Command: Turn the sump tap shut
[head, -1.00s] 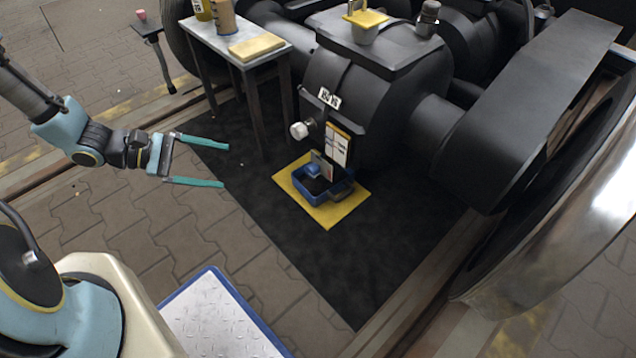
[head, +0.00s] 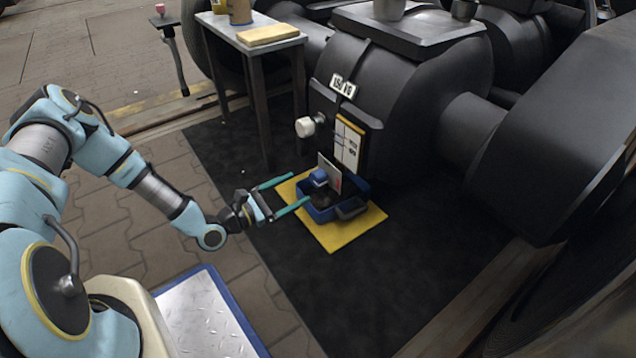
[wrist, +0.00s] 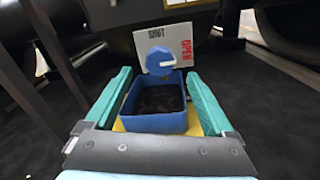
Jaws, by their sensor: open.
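The sump tap, a round blue knob (wrist: 160,61), sits low in front of a white plate (wrist: 180,42) marked SHUT at the top and OPEN at the right. A pale mark on the knob points right, toward OPEN. The tap also shows in the head view (head: 319,177), small, above a blue drip tray (head: 320,213) on a yellow sheet. In the wrist view the tray (wrist: 158,123) holds something dark. My gripper (head: 299,188) is open and empty, its teal fingers pointing at the tap. In the wrist view the tap lies ahead, between the fingertips' directions, not touched.
The black mat (head: 400,285) in front is clear.

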